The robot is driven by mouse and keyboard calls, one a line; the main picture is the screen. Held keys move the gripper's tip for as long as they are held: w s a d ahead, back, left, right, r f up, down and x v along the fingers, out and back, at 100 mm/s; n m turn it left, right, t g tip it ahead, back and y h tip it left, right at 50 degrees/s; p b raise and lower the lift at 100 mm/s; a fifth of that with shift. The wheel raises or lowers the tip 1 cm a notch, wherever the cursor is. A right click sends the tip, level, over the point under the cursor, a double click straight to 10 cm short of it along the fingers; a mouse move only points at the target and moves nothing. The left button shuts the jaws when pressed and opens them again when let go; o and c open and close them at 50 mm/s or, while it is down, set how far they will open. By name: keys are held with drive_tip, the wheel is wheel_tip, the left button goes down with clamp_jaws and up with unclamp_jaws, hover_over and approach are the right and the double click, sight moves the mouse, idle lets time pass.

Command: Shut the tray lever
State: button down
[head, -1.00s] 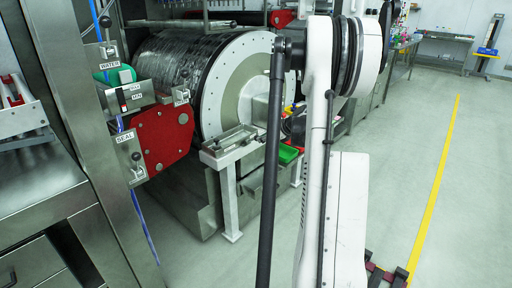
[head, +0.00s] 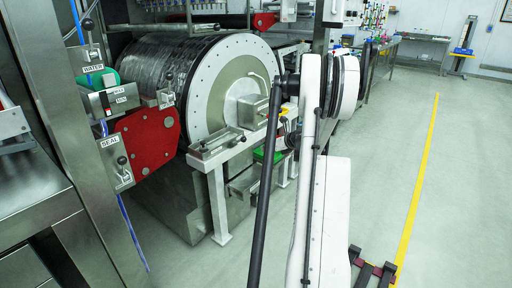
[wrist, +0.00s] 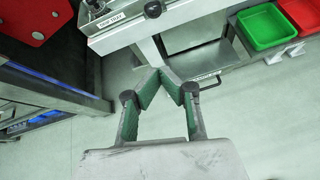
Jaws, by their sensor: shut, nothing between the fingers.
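The drip tray (head: 215,145) is a narrow metal trough on a white stand in front of the drum. In the wrist view its labelled edge (wrist: 112,20) runs across the top. A black round knob (wrist: 152,10) on a short metal arm sits at the tray's right end, apparently the lever; another dark knob shows at the tray's left, cut by the frame edge. My gripper (wrist: 160,75) has green-padded fingers with tips together, empty. It is below the tray and the knob in the picture, apart from both.
The drum (head: 230,85) stands behind the tray. A red plate (head: 150,140) with valve levers is at left. A green bin (wrist: 265,27) and a red bin (wrist: 300,14) lie right of the tray. A metal frame (wrist: 50,95) stands left of my fingers.

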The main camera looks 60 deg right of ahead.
drive_tip(key=w+d+f+b, duration=0.2)
drive_tip(key=w, duration=0.8)
drive_tip(key=shift+w+f+b, duration=0.2)
drive_tip(key=shift+w+b, duration=0.15)
drive_tip(key=shift+b, duration=0.05)
drive_tip(key=shift+s+d+r, duration=0.1)
